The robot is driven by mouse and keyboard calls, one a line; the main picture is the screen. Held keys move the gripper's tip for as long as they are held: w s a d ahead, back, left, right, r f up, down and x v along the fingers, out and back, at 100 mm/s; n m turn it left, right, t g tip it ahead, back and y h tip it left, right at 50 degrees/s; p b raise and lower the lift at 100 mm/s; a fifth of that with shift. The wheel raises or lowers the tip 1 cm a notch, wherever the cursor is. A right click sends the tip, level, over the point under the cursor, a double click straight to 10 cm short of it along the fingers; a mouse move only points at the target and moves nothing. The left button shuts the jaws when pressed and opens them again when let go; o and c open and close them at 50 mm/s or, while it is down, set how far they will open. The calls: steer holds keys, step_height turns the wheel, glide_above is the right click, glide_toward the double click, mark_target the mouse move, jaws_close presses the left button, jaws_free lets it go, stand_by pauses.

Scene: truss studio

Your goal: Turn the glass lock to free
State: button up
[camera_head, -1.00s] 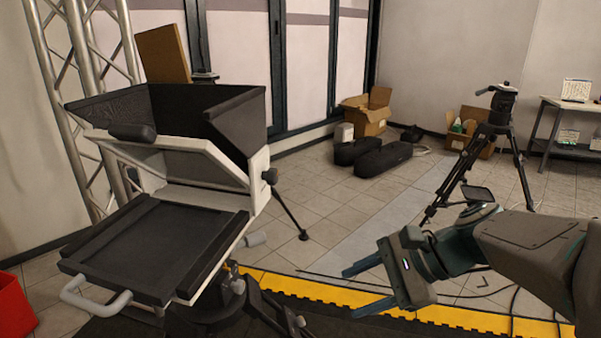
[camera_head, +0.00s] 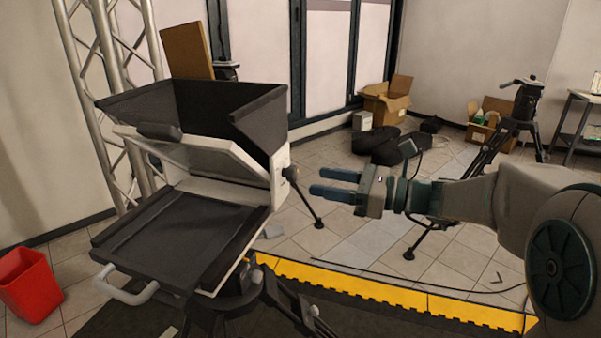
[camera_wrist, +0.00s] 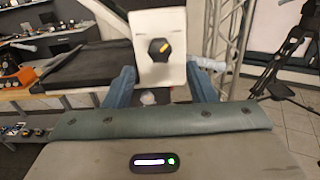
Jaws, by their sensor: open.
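The teleprompter (camera_head: 180,235) stands on a tripod at left, with a black hood, a slanted glass and a flat black tray. The glass lock, a dark knob (camera_head: 290,173), sits on the white side plate (camera_head: 279,180) facing my gripper. In the wrist view the knob (camera_wrist: 159,51) bears a yellow mark slanting up to the right, on the white plate (camera_wrist: 145,78). My gripper (camera_head: 316,181) is open and empty, its blue fingers pointing left at the knob, a short gap away. In the wrist view the knob lies ahead between the fingers (camera_wrist: 160,77).
A light handle (camera_head: 125,290) juts from the tray's front. The tripod legs (camera_head: 285,295) spread below. A second tripod (camera_head: 525,115) stands behind my arm. Yellow edging (camera_head: 350,292) crosses the floor. A red bin (camera_head: 28,285) is at far left, and a metal truss (camera_head: 115,95) stands behind.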

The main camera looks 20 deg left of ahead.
mark_target(296, 177)
steer(key=a, duration=0.4)
steer(key=a+p, duration=0.1)
steer(key=a, duration=0.1)
steer(key=shift+w, duration=0.25)
steer(key=shift+d, duration=0.1)
steer(key=c, duration=1)
